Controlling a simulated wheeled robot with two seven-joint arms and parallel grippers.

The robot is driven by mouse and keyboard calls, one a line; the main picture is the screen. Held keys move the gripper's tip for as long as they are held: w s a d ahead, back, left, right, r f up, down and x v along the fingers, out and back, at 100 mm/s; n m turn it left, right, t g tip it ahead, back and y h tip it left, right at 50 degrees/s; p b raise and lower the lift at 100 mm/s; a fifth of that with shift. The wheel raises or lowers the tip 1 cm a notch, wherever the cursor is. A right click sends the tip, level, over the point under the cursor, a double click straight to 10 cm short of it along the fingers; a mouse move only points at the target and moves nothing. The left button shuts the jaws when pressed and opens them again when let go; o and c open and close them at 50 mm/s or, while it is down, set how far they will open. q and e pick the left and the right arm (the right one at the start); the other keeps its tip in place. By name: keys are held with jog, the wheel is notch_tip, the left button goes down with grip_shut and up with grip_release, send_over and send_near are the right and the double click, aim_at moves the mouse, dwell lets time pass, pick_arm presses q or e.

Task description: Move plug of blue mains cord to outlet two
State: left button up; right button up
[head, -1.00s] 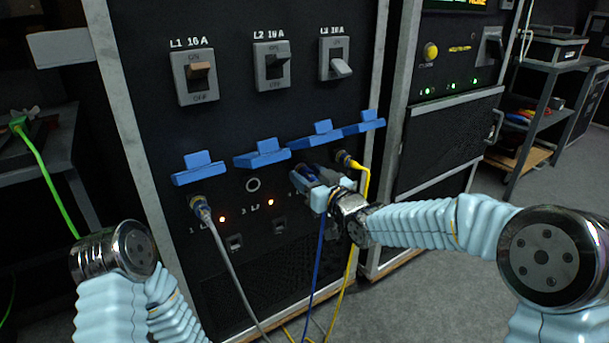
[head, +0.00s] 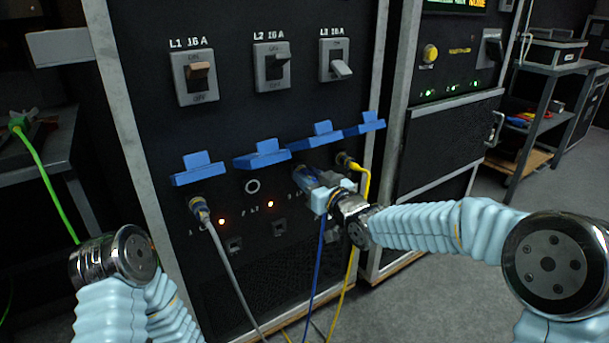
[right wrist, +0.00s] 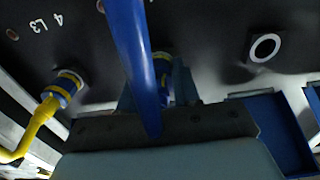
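The plug of the blue mains cord (right wrist: 162,78) is at the third outlet of the black panel, between my right gripper's fingers. My right gripper (head: 312,180) looks shut on it. How deep the plug sits is hidden. The blue cord (head: 318,262) hangs down from it to the floor; it also crosses the right wrist view (right wrist: 137,50). Outlet two (head: 252,186) is an empty ring to the left of my gripper, under a raised blue cover; it shows at the right of the right wrist view (right wrist: 265,47). My left gripper is out of view.
A grey cord's plug (head: 199,208) fills outlet one; a yellow plug (head: 346,161) is in outlet four, close beside my right gripper. Blue covers (head: 262,155) stick out above the outlets. Rocker switches (head: 271,66) are higher up. Space in front of outlet two is clear.

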grip_shut()
jog(key=shift+f+n+b, duration=0.1)
jog(key=shift+n+b, duration=0.3)
jog(key=shift+b, duration=0.3)
jog(key=shift+n+b, duration=0.8)
jog(key=shift+b, duration=0.2)
jog(key=shift+n+b, duration=0.7)
jog(key=shift+b, duration=0.3)
jog(key=shift+n+b, duration=0.85)
jog(key=shift+n, duration=0.05)
